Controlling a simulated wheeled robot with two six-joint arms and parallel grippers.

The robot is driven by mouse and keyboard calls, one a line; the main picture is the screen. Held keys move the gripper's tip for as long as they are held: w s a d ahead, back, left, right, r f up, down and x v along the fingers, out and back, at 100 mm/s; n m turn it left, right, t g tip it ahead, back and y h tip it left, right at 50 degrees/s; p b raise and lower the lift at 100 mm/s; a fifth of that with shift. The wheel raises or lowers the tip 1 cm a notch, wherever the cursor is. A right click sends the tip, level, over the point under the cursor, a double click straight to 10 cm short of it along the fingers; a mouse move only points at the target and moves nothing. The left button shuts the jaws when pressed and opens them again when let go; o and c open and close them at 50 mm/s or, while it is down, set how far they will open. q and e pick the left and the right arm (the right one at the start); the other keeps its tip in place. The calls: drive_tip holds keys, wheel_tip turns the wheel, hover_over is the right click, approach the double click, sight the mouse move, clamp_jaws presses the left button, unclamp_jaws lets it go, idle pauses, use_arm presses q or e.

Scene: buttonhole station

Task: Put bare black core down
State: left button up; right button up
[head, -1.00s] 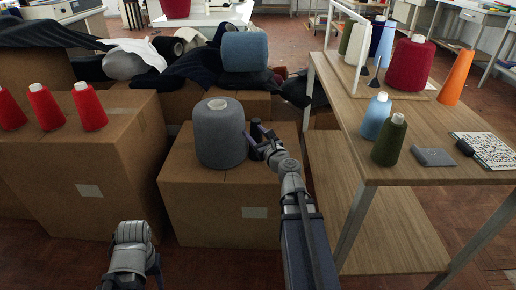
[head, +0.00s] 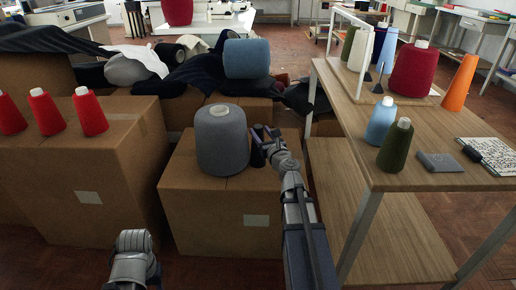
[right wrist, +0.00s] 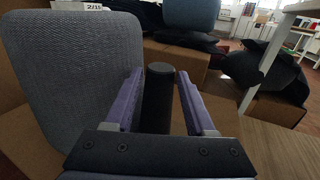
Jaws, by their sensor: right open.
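The bare black core (right wrist: 158,98) stands upright between the fingers of my right gripper (right wrist: 161,76) in the right wrist view. The fingers are spread, with a gap on each side of the core. In the head view the core (head: 257,156) is a small dark shape on the cardboard box, just right of the big grey cone (head: 221,142), mostly hidden by my right gripper (head: 264,133). The core's foot is hidden by the gripper in the wrist view. Of my left arm, only a grey joint shows at the lower left; its gripper is not visible.
The cardboard box (head: 217,212) bears the grey cone close left of my right gripper. A wooden table (head: 440,178) with several cones stands to the right. Red cones (head: 46,112) stand on another box at left. A blue roll (head: 246,58) and dark cloth lie behind.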

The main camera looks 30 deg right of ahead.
drive_tip(key=w, duration=0.3)
drive_tip(key=shift+w+d, duration=0.15)
drive_tip(key=shift+d, duration=0.15)
clamp_jaws()
